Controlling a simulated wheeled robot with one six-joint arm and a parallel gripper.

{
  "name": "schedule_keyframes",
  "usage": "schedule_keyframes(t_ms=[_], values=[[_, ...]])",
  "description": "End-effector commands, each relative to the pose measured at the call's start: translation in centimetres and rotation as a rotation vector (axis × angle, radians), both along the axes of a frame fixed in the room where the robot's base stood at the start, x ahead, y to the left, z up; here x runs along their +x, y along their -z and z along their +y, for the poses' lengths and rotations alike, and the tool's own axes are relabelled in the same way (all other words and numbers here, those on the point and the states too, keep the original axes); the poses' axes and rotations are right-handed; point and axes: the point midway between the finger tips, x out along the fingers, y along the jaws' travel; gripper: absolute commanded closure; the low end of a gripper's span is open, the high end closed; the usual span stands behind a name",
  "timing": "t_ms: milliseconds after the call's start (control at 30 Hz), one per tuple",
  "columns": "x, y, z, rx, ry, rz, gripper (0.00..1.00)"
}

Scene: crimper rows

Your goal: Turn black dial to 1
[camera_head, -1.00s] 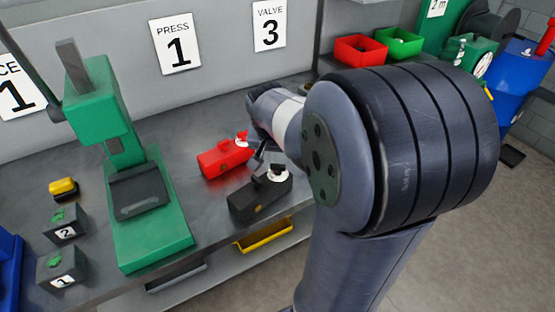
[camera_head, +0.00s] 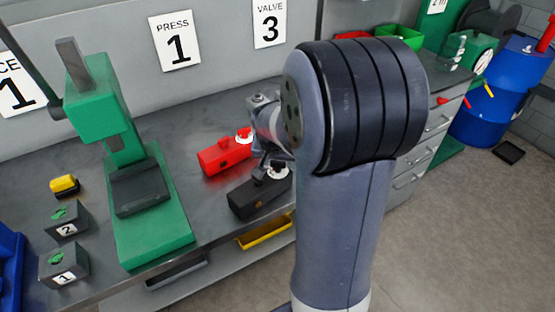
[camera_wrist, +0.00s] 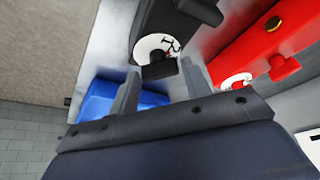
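The black dial box (camera_head: 250,198) sits on the grey bench, with a white disc and a black knob at its right end. In the wrist view its body (camera_wrist: 172,18) is at the top, with the marked white disc (camera_wrist: 150,46) and the black knob (camera_wrist: 159,68) below. My gripper (camera_wrist: 160,82) is open, its two fingers apart on either side of the knob's line. The knob appears just beyond or between the fingertips; I cannot tell whether they touch it. In the head view my gripper (camera_head: 268,168) is at the disc, partly covering it.
A red dial box (camera_head: 224,156) stands close behind the black one, and beside it in the wrist view (camera_wrist: 270,40). A green press (camera_head: 150,215) stands to the left. A yellow bin (camera_head: 264,234) hangs below the bench edge. Bare bench lies between press and boxes.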

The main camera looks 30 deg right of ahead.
Motion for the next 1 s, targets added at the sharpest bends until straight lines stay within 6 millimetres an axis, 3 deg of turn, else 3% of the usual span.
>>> schedule_keyframes(t_ms=[333,667,1000], values=[[0.0,-0.02,0.01,0.0,0.0,0.0,0.83],[-0.02,-0.07,-0.06,0.001,-0.048,-0.002,0.83],[-0.14,0.0,-0.3,0.001,-0.261,-0.001,0.83]])
